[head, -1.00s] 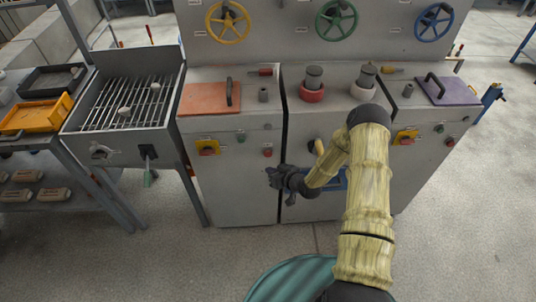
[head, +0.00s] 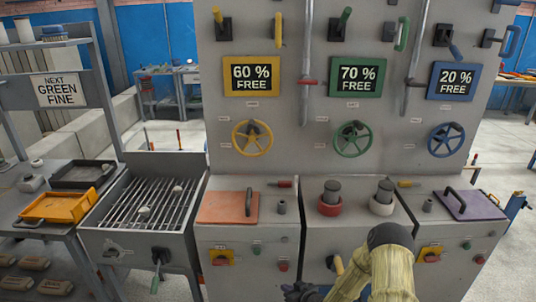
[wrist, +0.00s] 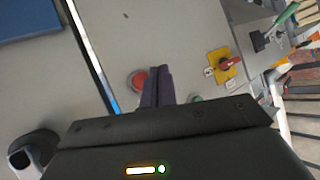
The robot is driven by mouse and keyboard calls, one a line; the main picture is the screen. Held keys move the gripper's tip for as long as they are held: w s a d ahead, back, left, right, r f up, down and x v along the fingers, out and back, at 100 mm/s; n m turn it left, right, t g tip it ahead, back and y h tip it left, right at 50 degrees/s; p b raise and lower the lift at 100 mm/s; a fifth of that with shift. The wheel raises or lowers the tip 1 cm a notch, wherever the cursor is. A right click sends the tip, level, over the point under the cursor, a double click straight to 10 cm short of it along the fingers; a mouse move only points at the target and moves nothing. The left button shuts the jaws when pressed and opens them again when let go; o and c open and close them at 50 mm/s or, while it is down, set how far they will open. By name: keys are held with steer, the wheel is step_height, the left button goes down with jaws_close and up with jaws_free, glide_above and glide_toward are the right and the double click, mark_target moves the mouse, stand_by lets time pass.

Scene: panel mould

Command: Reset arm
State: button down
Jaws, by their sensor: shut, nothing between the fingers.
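My gripper shows at the bottom edge of the head view (head: 300,291), in front of the grey cabinets, partly cut off by the frame. In the wrist view its two dark fingers (wrist: 158,87) are together with nothing between them. My arm, in a pale yellow cover, bends down at the lower right of the head view. In the wrist view the fingers lie across a grey cabinet front, beside a red button (wrist: 137,80). I cannot tell whether they touch it.
A grey panel carries yellow (head: 252,138), green (head: 352,139) and blue (head: 445,140) handwheels under signs. Below are an orange lid (head: 222,207), a purple lid (head: 470,204) and two ringed posts. A grate (head: 150,205) and an orange tray (head: 58,207) stand left. A red switch on yellow (wrist: 224,64) is near.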

steer(key=s+d+r+m+g+h, duration=0.1)
steer(key=s+d+r+g+h, duration=0.2)
steer(key=r, duration=0.6)
steer(key=s+d+r+g+h, duration=0.1)
steer(key=s+d+r+h, duration=0.3)
steer(key=r, duration=0.5)
steer(key=s+r+m+g, duration=0.1)
steer(key=s+r, duration=0.4)
steer(key=s, duration=0.4)
steer(key=s+r+m+g, duration=0.2)
steer(key=s+r, duration=0.4)
steer(key=s, duration=0.2)
steer(key=shift+s+r+m, duration=0.25)
steer(key=shift+s+m, duration=0.05)
steer(key=shift+s, duration=0.05)
